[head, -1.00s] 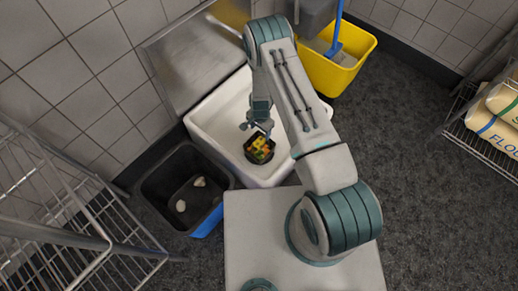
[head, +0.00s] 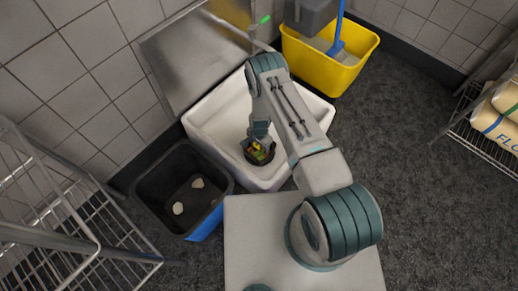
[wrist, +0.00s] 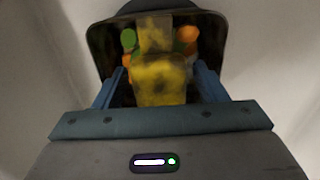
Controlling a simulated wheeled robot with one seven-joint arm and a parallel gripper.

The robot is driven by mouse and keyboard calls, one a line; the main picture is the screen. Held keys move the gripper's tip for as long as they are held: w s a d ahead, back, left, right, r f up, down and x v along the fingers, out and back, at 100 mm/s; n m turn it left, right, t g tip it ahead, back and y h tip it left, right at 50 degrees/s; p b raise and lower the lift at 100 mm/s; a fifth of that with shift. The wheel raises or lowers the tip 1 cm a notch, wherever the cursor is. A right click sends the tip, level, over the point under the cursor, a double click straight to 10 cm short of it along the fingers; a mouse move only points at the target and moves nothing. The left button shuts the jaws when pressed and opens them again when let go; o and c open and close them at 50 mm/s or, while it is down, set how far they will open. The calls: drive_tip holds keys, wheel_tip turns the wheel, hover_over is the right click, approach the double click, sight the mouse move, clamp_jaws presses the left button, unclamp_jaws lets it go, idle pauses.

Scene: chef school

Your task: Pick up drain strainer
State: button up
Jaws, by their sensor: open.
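The drain strainer (head: 259,151) is a dark round basket holding yellow, green and orange food scraps. It sits in the white sink basin (head: 215,120) near its front. In the wrist view the strainer's dark rim (wrist: 98,40) fills the upper middle, with yellow chunks inside. My gripper (wrist: 155,85) is open, its two blue fingers on either side of the yellow chunks and reaching over the strainer. Whether the fingers touch the strainer I cannot tell. In the head view my gripper (head: 262,141) is right over the strainer and partly hides it.
A black and blue bin (head: 160,205) with pale scraps stands left of the sink. A yellow mop bucket (head: 330,70) is behind right. A wire rack (head: 60,235) stands at the left, and a shelf with flour bags (head: 497,125) at the right.

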drive_tip(key=shift+f, duration=0.4)
drive_tip(key=c, duration=1.2)
drive_tip(key=shift+r, duration=0.15)
